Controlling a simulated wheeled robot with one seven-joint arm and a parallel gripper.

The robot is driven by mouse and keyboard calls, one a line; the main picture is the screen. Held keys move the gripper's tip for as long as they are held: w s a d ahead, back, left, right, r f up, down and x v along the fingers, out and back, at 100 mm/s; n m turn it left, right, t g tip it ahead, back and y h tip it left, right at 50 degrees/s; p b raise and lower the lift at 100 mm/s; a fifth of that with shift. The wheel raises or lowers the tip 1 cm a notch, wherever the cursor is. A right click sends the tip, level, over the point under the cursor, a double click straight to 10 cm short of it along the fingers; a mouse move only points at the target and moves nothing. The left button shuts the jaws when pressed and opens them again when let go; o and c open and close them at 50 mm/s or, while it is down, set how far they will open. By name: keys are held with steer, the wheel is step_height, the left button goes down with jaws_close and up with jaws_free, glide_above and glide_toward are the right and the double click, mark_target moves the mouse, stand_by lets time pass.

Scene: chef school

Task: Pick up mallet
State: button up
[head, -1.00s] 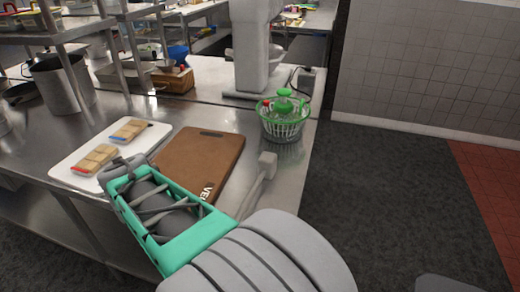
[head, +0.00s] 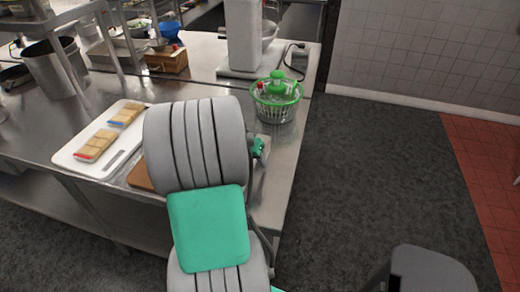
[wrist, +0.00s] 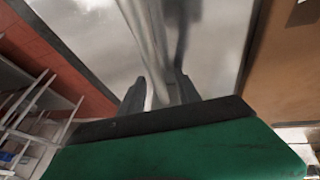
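A grey metal bar that looks like the mallet's handle (wrist: 152,40) runs down the wrist view over the shiny steel table. My gripper (wrist: 160,92) has one finger on each side of this bar. The fingers look apart, with a bright gap beside the left one, so it seems open around the handle. Whether a finger touches it is unclear.
The steel table (head: 208,88) holds a green-and-white salad spinner (head: 276,98) near its right edge. A white board (head: 82,155) with sandwich-like pieces lies left. A brown cutting board (head: 140,178) is mostly behind my arm; it also shows in the wrist view (wrist: 290,75). Dark floor right is clear.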

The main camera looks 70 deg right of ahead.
jaws_close()
stand_by(0.3)
steer(key=shift+r, duration=0.1)
stand_by(1.0)
